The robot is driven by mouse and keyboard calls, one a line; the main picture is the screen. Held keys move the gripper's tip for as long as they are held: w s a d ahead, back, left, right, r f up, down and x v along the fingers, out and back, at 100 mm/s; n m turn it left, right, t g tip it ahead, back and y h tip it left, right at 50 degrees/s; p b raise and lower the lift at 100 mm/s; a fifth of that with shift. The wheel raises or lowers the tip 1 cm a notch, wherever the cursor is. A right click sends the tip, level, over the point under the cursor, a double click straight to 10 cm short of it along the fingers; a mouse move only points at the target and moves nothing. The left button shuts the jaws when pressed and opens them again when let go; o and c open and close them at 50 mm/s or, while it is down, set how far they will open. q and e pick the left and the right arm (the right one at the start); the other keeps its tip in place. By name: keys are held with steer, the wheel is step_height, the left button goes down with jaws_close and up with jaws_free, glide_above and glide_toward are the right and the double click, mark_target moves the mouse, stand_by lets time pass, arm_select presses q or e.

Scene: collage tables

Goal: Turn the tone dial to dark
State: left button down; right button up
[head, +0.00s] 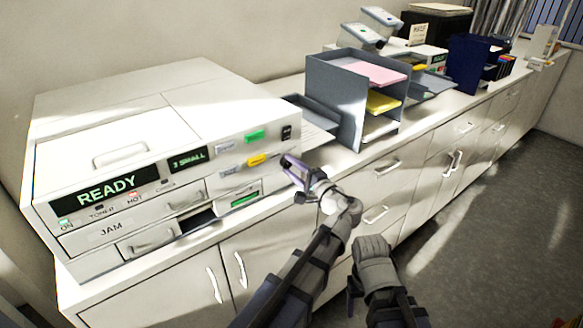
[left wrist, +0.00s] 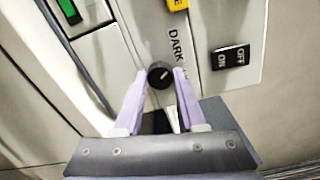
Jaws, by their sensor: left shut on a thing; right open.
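The tone dial (left wrist: 160,75) is a small round black knob with a pale pointer mark, on the copier's front panel, in the left wrist view. The word DARK (left wrist: 179,47) is printed beside it. My left gripper (left wrist: 161,78) has its two lilac fingers on either side of the dial, shut on it. In the head view my left gripper (head: 290,163) is at the right end of the copier (head: 170,150) front and hides the dial. My right gripper (head: 352,295) is low in front of the cabinets, away from the copier; its fingers are mostly hidden.
A black ON/OFF switch (left wrist: 231,57) is close to the dial. Green (head: 255,136) and yellow (head: 257,160) buttons are on the panel. A grey paper sorter (head: 349,105) stands right of the copier.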

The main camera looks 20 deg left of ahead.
arm_select(q)
steer(key=shift+n, duration=1.1)
steer(key=shift+s, duration=0.1)
steer(key=shift+c, duration=2.4)
jaws_free()
